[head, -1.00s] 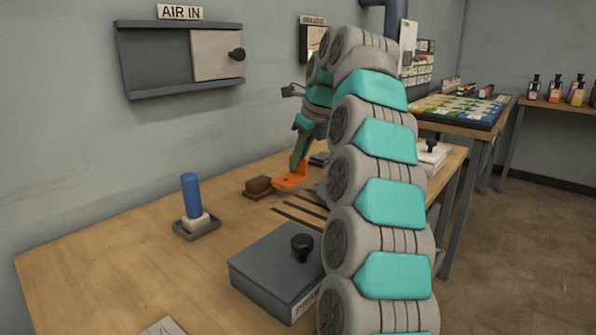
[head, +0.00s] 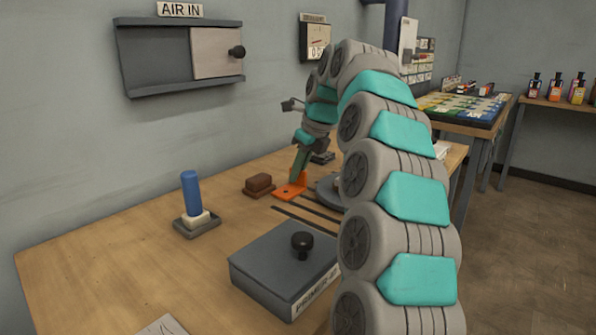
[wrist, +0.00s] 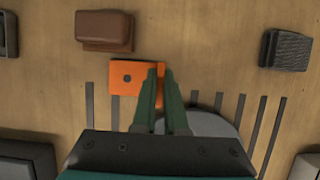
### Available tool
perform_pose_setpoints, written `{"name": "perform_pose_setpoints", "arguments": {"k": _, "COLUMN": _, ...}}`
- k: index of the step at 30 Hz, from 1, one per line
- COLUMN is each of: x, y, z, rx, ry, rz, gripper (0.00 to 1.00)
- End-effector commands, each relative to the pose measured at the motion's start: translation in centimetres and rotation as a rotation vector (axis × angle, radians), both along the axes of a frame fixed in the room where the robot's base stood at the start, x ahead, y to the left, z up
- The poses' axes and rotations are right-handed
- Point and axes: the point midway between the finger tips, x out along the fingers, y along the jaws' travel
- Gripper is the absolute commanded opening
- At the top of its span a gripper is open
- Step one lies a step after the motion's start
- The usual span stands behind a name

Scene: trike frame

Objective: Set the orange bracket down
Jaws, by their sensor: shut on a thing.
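The orange bracket (head: 288,190) is L-shaped, with a flat plate and an upright flange. It is at the bench top, beside the brown block; I cannot tell whether its plate touches the wood. In the wrist view, its flat plate with a dark hole (wrist: 130,79) lies to the left of the fingers. My gripper (head: 298,179) is shut on the bracket's upright flange, and its green fingers also show in the wrist view (wrist: 160,75). The fingers hide part of the flange.
A brown block (head: 259,185) sits just left of the bracket. Dark strips (head: 305,221) lie on the wood nearby, with a round grey disc (head: 329,192) to the right. A blue-handled tool (head: 191,192) stands in a tray. A grey lidded box (head: 275,262) is in front.

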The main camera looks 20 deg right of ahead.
Motion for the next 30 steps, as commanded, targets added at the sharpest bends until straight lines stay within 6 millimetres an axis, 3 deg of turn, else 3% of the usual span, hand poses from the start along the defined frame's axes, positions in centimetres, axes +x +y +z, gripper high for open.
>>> {"name": "perform_pose_setpoints", "arguments": {"k": 1, "x": 0.0, "y": 0.0, "z": -0.1, "rx": 0.001, "ry": -0.001, "rz": 0.000, "gripper": 0.00}}
{"name": "perform_pose_setpoints", "arguments": {"k": 2, "x": 0.0, "y": 0.0, "z": -0.1, "rx": 0.000, "ry": -0.001, "rz": 0.000, "gripper": 0.12}}
{"name": "perform_pose_setpoints", "arguments": {"k": 9, "x": 0.0, "y": 0.0, "z": -0.1, "rx": 0.000, "ry": 0.000, "rz": 0.000, "gripper": 0.39}}
{"name": "perform_pose_setpoints", "arguments": {"k": 21, "x": -0.1, "y": -0.1, "z": 0.4, "rx": 0.000, "ry": 0.002, "rz": -0.001, "gripper": 0.40}}
{"name": "perform_pose_setpoints", "arguments": {"k": 30, "x": -0.9, "y": -0.8, "z": 3.4, "rx": -0.001, "ry": -0.002, "rz": -0.002, "gripper": 0.40}}
